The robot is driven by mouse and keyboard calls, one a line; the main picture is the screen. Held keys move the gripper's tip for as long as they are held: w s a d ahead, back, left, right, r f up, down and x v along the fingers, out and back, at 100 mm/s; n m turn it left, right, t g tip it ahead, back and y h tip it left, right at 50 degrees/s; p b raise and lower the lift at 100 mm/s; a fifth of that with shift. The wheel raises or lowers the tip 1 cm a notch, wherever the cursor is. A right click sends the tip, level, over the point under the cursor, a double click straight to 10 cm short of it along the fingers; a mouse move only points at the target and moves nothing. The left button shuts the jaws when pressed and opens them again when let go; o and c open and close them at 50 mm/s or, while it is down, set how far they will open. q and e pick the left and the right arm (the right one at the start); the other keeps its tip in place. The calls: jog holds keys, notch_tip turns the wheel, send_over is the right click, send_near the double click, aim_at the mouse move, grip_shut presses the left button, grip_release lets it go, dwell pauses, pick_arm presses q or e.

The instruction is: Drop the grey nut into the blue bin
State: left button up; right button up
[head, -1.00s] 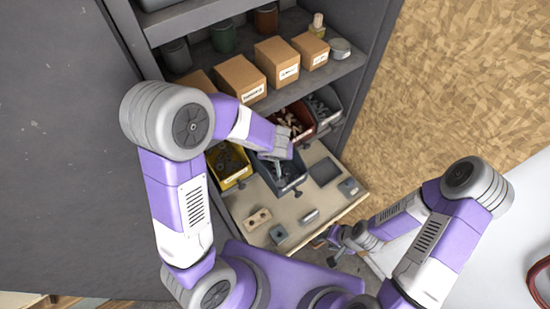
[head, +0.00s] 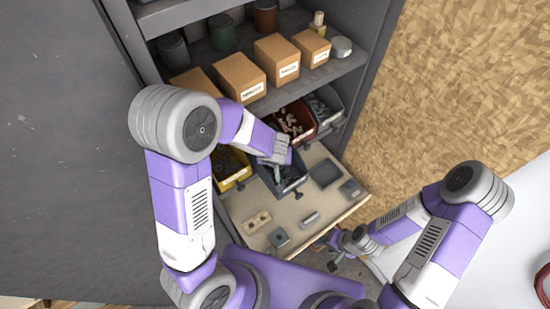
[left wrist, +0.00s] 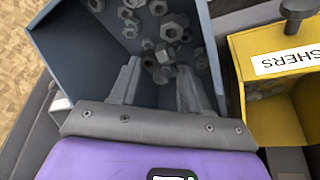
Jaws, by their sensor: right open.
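The blue bin (head: 289,187) stands on the shelf between the yellow bin and the red bin. In the left wrist view the blue bin (left wrist: 72,55) holds several loose grey nuts (left wrist: 173,27). My left gripper (left wrist: 156,82) is over the bin opening, fingers pointing in and spread apart, with nuts visible beyond and between them. I see no nut clamped in the fingers, and cannot single out one task nut from the pile. In the head view my left gripper (head: 277,171) partly hides the bin's inside. My right gripper (head: 336,251) is open and empty, low beyond the board's front edge.
A yellow bin (head: 238,180) labelled washers is left of the blue bin; a red bin (head: 309,130) is right. A pale board (head: 240,207) in front carries a holed block, a grey cylinder and dark square pieces. Cardboard boxes (head: 240,77) line the shelf above.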

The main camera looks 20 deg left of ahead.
pick_arm(q)
jog(key=shift+r, duration=0.15)
jog(key=shift+r, duration=0.25)
jog(key=p+v, duration=0.3)
jog(key=v, duration=0.9)
jog(key=shift+p, duration=0.3)
